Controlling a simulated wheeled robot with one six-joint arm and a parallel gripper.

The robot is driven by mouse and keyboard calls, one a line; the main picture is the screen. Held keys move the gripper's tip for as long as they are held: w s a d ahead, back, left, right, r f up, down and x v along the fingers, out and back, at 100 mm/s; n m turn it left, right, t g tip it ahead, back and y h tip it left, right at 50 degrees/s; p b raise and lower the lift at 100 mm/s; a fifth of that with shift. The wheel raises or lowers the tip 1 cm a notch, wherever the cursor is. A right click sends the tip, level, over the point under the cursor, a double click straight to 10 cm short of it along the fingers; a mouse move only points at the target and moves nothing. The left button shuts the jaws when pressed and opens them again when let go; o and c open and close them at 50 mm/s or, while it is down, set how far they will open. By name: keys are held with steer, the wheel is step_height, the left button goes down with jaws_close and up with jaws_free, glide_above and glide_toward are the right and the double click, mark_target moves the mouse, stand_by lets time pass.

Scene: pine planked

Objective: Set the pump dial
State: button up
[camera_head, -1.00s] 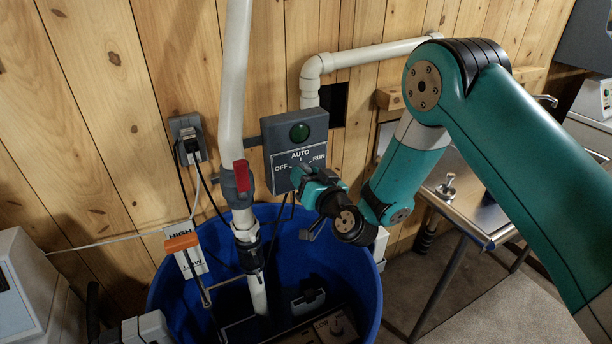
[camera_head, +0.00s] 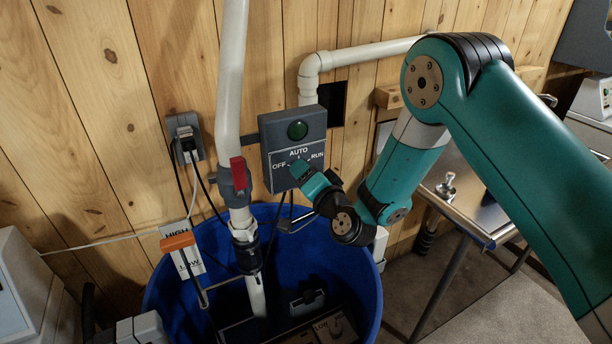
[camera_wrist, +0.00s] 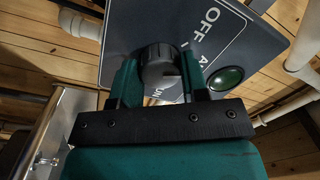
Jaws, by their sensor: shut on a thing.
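The pump control box (camera_head: 270,135) is a grey box on the plank wall with a round green lamp (camera_head: 297,130). Its label plate reads OFF at left, AUTO at top and RUN at right. The dial (camera_wrist: 158,70) is a dark ribbed knob, seen in the wrist view between the two teal fingers. My gripper (camera_wrist: 160,80) is shut on the dial, one finger on each side. In the head view my gripper (camera_head: 304,174) covers the dial, and I cannot tell which mark it points to.
A white pipe with a red-handled valve (camera_head: 238,173) rises just left of the box. A blue tub (camera_head: 358,285) stands below, with an orange float (camera_head: 177,241) by a HIGH/LOW plate. A steel table (camera_head: 462,222) is at right.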

steer(key=shift+w+d+r+m, duration=0.1)
steer(key=shift+m, duration=2.2)
steer(key=o, duration=0.9)
steer(key=shift+o, duration=0.2)
